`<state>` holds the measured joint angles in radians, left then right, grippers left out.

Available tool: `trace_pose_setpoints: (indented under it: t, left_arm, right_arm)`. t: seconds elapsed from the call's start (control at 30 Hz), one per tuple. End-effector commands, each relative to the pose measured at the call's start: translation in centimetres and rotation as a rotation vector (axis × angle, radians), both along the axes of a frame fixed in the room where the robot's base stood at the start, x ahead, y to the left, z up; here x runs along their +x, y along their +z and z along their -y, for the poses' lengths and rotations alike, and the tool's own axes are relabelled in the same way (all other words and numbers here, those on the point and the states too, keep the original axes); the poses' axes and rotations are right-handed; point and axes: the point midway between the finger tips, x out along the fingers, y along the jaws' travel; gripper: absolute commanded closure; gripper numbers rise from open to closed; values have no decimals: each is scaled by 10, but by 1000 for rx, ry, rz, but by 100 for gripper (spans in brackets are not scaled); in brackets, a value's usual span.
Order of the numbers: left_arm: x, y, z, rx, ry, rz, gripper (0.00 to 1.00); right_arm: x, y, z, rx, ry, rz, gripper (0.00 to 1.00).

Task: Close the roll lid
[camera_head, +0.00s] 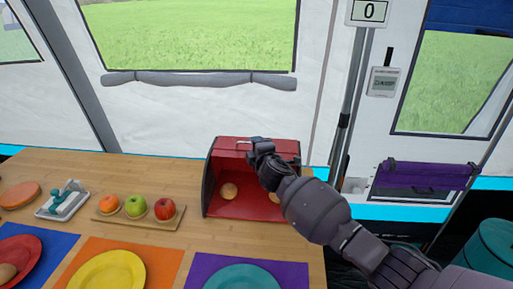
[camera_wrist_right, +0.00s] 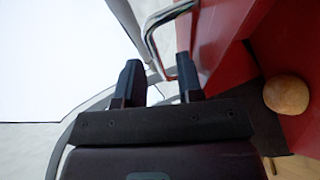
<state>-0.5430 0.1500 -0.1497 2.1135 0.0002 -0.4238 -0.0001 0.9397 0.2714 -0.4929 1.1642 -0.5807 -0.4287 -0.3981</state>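A red bread box (camera_head: 211,182) stands on the wooden table with its front open. Its roll lid (camera_head: 232,141) is up at the top. A bread roll (camera_head: 229,191) lies inside; another is partly hidden behind my right arm. My right gripper (camera_head: 257,148) is at the top front of the box, by the lid. In the right wrist view, the gripper (camera_wrist_right: 159,62) has its fingers apart. A metal handle (camera_wrist_right: 152,38) on the red lid reaches between or just beyond the fingertips; contact cannot be told. A roll (camera_wrist_right: 286,94) shows at the right. My left gripper is out of view.
A wooden tray (camera_head: 133,219) with three fruits stands left of the box. Plates, including a yellow one (camera_head: 107,272) and a teal one (camera_head: 243,279), lie along the table's front. The tent wall is behind. Bare table lies between tray and box.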

Motion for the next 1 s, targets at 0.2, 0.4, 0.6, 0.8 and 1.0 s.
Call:
trace_pose_setpoints:
  t: [0.2, 0.4, 0.6, 0.8, 1.0]
  left_arm:
    - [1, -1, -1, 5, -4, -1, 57]
    - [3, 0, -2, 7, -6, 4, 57]
    - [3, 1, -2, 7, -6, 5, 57]
    - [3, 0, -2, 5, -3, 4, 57]
    - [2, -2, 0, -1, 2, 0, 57]
  right_arm:
    - [6, 0, -1, 0, 0, 0, 66]
    - [6, 1, -1, 0, 0, 1, 66]
    - [6, 1, -1, 0, 0, 1, 95]
    - [6, 0, -1, 0, 0, 1, 100]
    - [5, -1, -1, 0, 0, 3, 100]
